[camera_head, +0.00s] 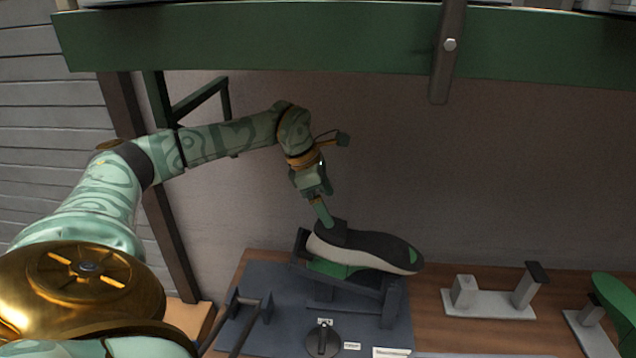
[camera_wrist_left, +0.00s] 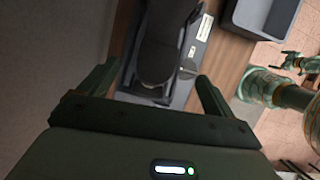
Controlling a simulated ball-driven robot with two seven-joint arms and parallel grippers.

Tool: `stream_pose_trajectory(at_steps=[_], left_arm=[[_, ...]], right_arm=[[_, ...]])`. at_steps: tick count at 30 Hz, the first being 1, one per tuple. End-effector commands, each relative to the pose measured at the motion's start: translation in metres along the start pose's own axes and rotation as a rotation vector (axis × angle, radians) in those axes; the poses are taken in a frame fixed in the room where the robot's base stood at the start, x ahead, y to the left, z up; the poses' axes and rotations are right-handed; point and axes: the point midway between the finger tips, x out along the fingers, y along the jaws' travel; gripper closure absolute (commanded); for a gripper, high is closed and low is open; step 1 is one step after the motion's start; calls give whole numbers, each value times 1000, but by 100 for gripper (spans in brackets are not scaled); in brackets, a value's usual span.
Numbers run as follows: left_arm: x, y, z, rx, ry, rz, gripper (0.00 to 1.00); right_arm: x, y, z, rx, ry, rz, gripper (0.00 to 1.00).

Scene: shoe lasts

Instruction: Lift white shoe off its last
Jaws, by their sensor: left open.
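A dark shoe with a white sole edge (camera_head: 370,248) lies on a green last (camera_head: 330,267) held by a dark stand on a workbench. The shoe is dark rather than white in the upper. In the left wrist view the shoe (camera_wrist_left: 162,45) shows as a dark form between the fingers. My left gripper (camera_head: 324,213) points down just above the left end of the shoe, open; the head view does not show clearly whether it touches. In the left wrist view the open fingers (camera_wrist_left: 157,72) stand to either side of the shoe's near end.
A dark mat (camera_head: 262,280) with a knob and labels lies under the stand. To the right stand a grey bracket (camera_head: 490,303) and a green last (camera_head: 615,305). A green beam (camera_head: 250,40) crosses above. A grey bin (camera_wrist_left: 262,15) shows in the wrist view.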

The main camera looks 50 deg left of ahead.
Motion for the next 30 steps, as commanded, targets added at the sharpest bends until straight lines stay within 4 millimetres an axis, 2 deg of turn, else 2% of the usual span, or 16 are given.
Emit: stream_pose_trajectory(at_steps=[1,6,12,18,26,27,30], left_arm=[[14,-1,0,1,1,-4,10],[53,-1,0,0,1,-4,10],[88,0,1,-2,-1,-2,10],[104,0,0,-1,-1,0,10],[106,0,0,-1,-1,0,10],[106,0,0,-1,-1,0,13],[106,0,0,-1,-1,0,41]], right_arm=[[0,0,0,0,1,0,0],[1,1,-4,0,6,1,0],[1,0,-7,0,11,1,0],[1,-1,-8,1,12,-2,0],[1,-3,-8,1,13,-4,0],[1,-3,-8,1,13,-4,0],[1,-3,-8,0,13,-4,0]])
